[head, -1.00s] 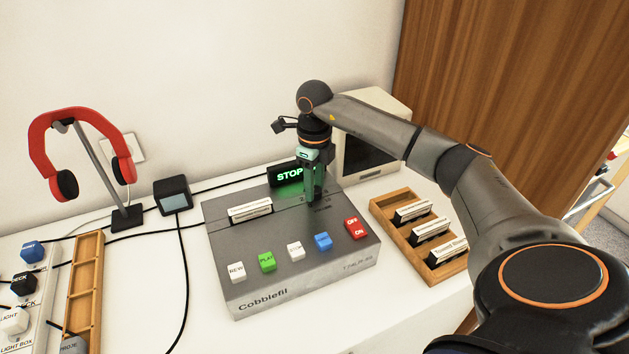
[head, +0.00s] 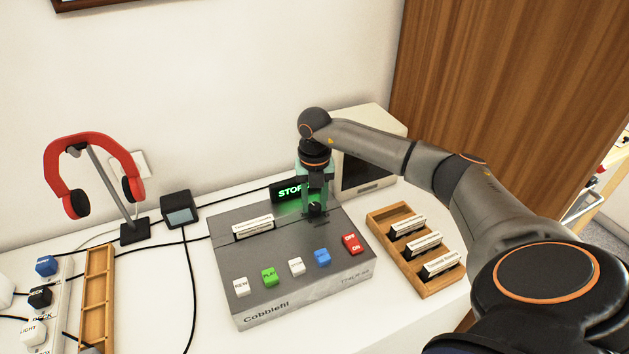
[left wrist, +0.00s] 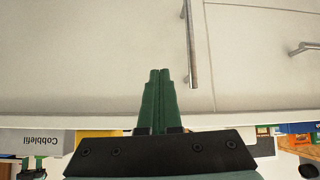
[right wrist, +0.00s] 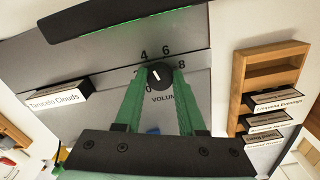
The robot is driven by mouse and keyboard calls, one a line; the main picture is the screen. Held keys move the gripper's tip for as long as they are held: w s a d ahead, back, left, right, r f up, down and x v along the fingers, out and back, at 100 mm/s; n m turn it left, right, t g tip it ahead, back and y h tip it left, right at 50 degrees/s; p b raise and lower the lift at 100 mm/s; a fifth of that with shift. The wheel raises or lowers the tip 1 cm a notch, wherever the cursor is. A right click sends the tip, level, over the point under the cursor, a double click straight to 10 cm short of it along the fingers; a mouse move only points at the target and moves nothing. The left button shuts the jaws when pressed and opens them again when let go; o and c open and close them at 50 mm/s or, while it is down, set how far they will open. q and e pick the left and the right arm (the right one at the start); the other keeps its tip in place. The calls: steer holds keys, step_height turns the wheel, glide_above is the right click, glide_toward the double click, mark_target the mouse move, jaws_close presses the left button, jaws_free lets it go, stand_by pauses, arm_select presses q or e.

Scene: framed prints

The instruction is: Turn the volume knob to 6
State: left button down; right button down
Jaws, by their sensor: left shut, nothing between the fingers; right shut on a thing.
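The dark round volume knob (right wrist: 160,75) sits on the grey Cobblefil machine (head: 300,288). In the right wrist view, its white mark tilts up and left, nearer the 4 than the 6. My right gripper (head: 315,208) points down at the machine's back right and is shut on the knob, one finger on each side. My left gripper (left wrist: 158,72) is shut and empty, in front of pale cabinet doors; it is outside the head view.
The green STOP display (head: 289,191) stands just behind the right gripper. A labelled cartridge (head: 254,228) stands in the machine's slot. Several coloured keys line its front. A wooden rack (head: 374,222) of cartridges is at right, a beige monitor (head: 392,137) behind, and red headphones (head: 135,158) at left.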

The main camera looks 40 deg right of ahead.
mark_target(315, 205)
steer(key=m+p, duration=0.1)
steer(key=m, duration=0.1)
steer(key=m+p, duration=0.1)
steer(key=m, duration=0.1)
steer(key=shift+r+m, duration=0.2)
steer(key=shift+m, duration=0.1)
steer(key=shift+d+f+m+p, duration=0.1)
steer(key=shift+m+p, duration=0.9)
steer(key=shift+m, duration=0.8)
steer(key=c, duration=0.5)
jaws_free()
steer(key=shift+f, duration=0.1)
step_height(315, 205, up, 13)
steer(key=shift+f+b, duration=0.2)
steer(key=shift+b, duration=0.25)
steer(key=shift+s, duration=0.1)
